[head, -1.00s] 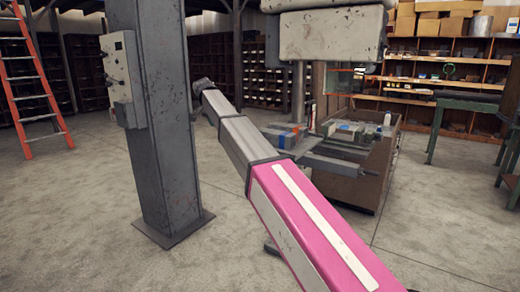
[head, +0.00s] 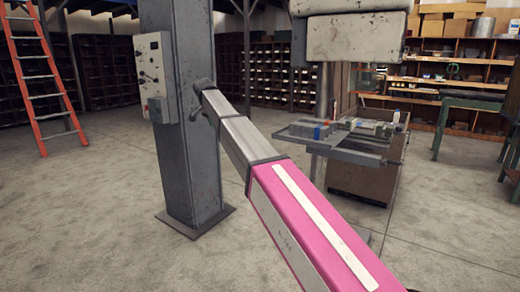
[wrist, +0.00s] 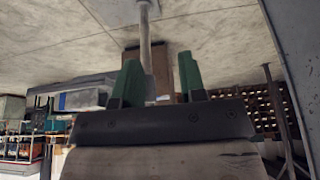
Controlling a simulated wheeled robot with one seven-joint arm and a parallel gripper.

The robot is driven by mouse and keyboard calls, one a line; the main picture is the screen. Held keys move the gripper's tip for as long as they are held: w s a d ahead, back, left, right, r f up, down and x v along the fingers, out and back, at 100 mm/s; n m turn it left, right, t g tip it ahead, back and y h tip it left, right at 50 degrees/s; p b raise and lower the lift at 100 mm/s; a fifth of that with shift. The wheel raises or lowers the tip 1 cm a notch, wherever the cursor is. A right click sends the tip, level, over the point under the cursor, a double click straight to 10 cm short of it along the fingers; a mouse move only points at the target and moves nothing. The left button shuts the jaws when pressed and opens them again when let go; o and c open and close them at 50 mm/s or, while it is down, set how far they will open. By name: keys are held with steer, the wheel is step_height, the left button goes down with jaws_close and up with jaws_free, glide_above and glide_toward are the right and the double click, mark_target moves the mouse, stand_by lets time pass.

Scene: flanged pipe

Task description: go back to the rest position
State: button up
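My gripper (wrist: 160,85) shows in the wrist view as two green fingers set wide apart on a dark mount. The fingers are open and nothing is held between them; a grey column stands behind the gap. In the head view my pink and grey arm reaches forward and left, and my gripper is hidden there. No flanged pipe can be made out in either view.
A grey steel pillar (head: 195,140) with a control box (head: 154,75) stands close beyond my arm's far end. A machine table (head: 335,150) with small blue and red items is right of it. An orange ladder (head: 42,80) leans at left. Floor (head: 90,210) is clear at left.

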steer(key=s+d+f+n+g, duration=0.1)
steer(key=s+d+f, duration=0.3)
steer(key=d+f, duration=0.5)
steer(key=s+d+f+n+y, duration=0.15)
steer(key=s+d+f, duration=0.25)
steer(key=d+f, duration=0.45)
steer(key=s+d+f+n+g+h, duration=0.15)
steer(key=s+d+f, duration=0.35)
steer(key=f, duration=0.7)
steer(key=s+d+f+n+y, duration=0.1)
steer(key=s+d+f, duration=0.7)
steer(key=s, duration=0.2)
steer(key=s+d+f+n+g+y, duration=0.1)
steer(key=s+d+f+n, duration=0.1)
steer(key=s+d+f, duration=0.5)
steer(key=s+d, duration=0.1)
steer(key=s, duration=0.2)
steer(key=shift+s+f+y, duration=0.15)
steer(key=shift+f+y, duration=0.15)
steer(key=shift+f, duration=0.1)
